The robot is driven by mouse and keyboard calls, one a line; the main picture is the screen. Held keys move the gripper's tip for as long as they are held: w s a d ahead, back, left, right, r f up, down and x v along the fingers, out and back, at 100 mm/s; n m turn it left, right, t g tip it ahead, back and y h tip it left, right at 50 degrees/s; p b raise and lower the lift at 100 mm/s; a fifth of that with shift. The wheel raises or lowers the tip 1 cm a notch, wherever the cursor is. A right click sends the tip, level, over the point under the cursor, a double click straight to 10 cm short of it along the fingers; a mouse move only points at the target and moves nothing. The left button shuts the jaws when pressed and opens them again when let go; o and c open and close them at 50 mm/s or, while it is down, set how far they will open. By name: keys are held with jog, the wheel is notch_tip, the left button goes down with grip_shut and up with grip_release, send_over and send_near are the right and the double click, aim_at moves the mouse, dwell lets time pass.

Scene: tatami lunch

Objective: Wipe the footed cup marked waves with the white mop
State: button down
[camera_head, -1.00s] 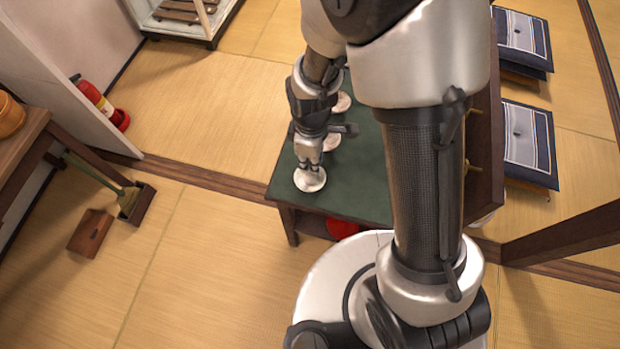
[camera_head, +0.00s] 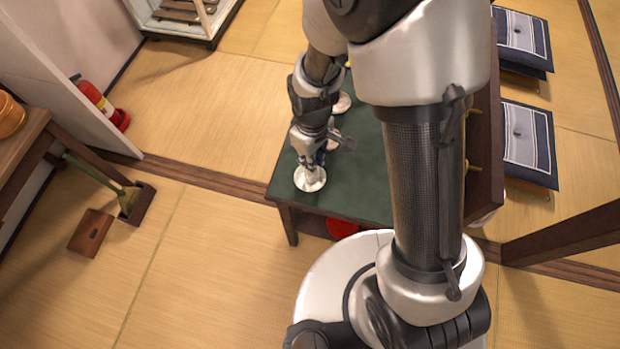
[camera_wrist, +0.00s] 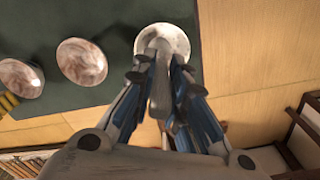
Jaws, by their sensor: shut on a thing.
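Three round, pale footed cups stand in a row on the dark green tabletop (camera_head: 355,185). The nearest cup (camera_head: 311,184) is at the table's front left corner and shows whitish in the wrist view (camera_wrist: 178,36). The middle cup (camera_wrist: 82,62) and the far cup (camera_wrist: 20,78) look brownish and marbled. No wave mark can be made out. My gripper (camera_head: 311,163) is over the nearest cup, shut on a pale grey-white thing, seemingly the white mop (camera_wrist: 160,85). Its tip overlaps the nearest cup; whether it touches is unclear.
A yellow and black striped thing (camera_wrist: 8,102) lies by the far cup. A red thing (camera_head: 342,228) is under the table. Blue cushions (camera_head: 528,145) are at right.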

jog(key=n, duration=0.6)
jog(key=shift+a, duration=0.25)
jog(key=n, duration=0.6)
jog(key=shift+w+a, duration=0.1)
jog(key=shift+a, duration=0.1)
jog(key=m, duration=0.6)
jog(key=shift+s+d, duration=0.1)
jog(key=shift+s, duration=0.1)
jog(key=m, duration=0.4)
jog(key=shift+s+d+m, duration=0.1)
jog(key=shift+s+m, duration=0.05)
jog(key=shift+m, duration=0.15)
jog(key=m, duration=0.3)
